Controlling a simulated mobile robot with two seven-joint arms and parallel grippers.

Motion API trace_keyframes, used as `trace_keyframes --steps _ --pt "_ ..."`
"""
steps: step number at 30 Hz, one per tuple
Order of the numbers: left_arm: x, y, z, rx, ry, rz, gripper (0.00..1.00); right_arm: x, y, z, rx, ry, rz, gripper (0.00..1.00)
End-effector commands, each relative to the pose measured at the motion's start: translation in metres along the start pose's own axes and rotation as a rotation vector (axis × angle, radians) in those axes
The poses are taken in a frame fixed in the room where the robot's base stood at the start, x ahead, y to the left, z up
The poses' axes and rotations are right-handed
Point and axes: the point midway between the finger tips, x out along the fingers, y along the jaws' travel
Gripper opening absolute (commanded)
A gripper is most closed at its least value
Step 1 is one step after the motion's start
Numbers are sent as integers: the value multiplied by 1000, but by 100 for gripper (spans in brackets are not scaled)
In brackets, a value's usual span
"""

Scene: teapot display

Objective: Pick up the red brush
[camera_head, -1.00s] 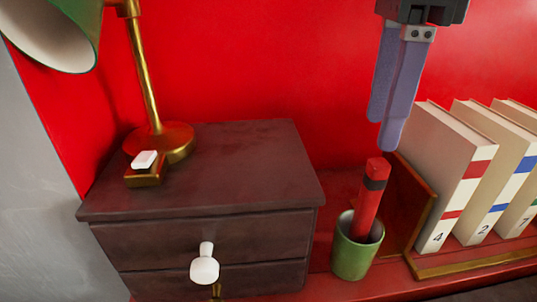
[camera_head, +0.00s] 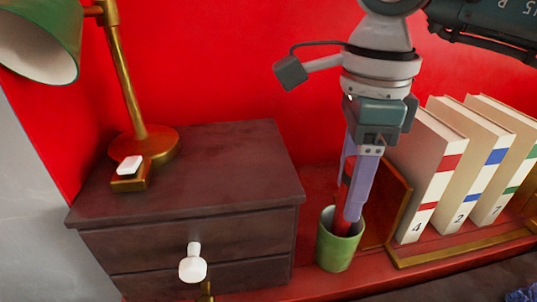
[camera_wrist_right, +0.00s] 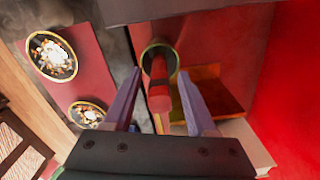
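The red brush (camera_head: 345,192) stands in a green cup (camera_head: 338,248) on the red shelf, its upper part mostly hidden by my gripper. My right gripper (camera_head: 348,208) points down over the cup, with its purple fingers around the brush just above the rim. In the right wrist view the brush (camera_wrist_right: 161,97) lies between the two open fingers (camera_wrist_right: 158,74), with a gap visible on both sides. The cup's rim (camera_wrist_right: 146,56) shows beyond it. My left gripper is not in view.
A dark drawer cabinet (camera_head: 190,220) with a white knob (camera_head: 193,264) and a green lamp (camera_head: 40,35) is left of the cup. A brown bookend (camera_head: 398,205) and numbered books (camera_head: 430,165) stand close on the right. Gold-rimmed round dishes (camera_wrist_right: 52,56) show in the wrist view.

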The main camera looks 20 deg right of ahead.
Motion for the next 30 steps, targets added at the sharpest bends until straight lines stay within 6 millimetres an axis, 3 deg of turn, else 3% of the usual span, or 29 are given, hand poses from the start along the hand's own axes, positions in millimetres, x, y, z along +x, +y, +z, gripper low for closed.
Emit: trace_keyframes --steps 1,15,30 --pt "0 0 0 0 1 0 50 0 0 0 0 0 0 50" --pt "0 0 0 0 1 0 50 0 0 0 0 0 0 0" --pt "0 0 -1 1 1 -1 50 -3 0 0 0 -1 -1 0"
